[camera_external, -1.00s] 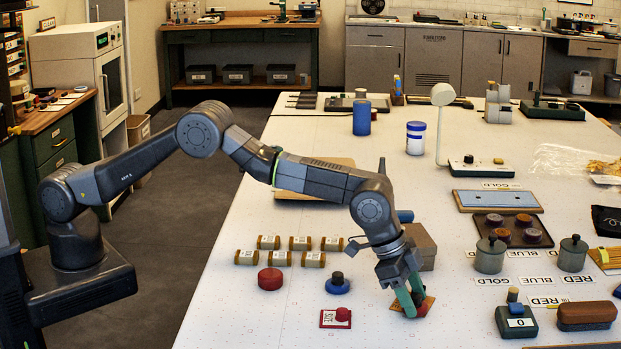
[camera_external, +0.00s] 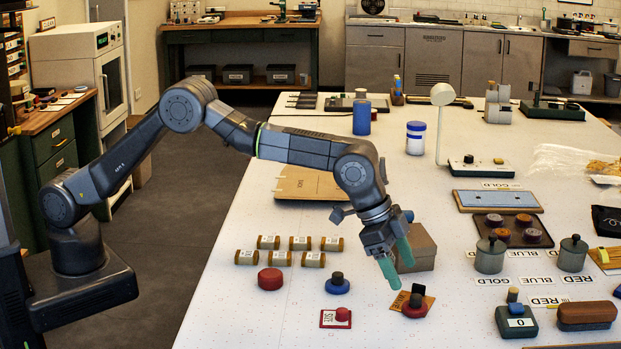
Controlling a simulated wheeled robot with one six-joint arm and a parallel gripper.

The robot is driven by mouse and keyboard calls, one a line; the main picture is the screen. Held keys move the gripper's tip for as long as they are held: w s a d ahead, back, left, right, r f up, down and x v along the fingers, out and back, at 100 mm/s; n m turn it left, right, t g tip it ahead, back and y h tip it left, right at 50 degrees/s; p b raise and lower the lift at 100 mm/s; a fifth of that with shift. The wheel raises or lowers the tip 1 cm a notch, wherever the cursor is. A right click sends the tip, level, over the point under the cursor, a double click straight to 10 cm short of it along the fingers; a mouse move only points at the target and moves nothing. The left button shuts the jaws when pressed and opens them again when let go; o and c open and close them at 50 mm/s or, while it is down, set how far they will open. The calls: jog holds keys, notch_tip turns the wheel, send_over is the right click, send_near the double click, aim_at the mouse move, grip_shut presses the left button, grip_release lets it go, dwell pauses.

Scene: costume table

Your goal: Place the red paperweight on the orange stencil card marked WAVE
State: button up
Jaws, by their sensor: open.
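The red paperweight (camera_external: 414,311), a round red base with a dark knob, stands upright on the front part of the orange stencil card (camera_external: 399,302). It covers much of the card, and its base seems to reach the card's front edge. The card's marking cannot be read. My gripper (camera_external: 402,274) is above and slightly left of the paperweight, with its green fingers spread, empty and apart from the knob.
A cardboard box (camera_external: 418,250) stands just behind my gripper. A blue paperweight (camera_external: 337,285), a red card (camera_external: 328,321) with a small red piece and a red disc (camera_external: 270,279) lie to the left. Several brass cylinders (camera_external: 300,243) lie behind them.

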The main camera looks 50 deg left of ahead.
jog(key=v, duration=0.4)
jog(key=shift+a+r, duration=0.15)
jog(key=shift+r, duration=0.2)
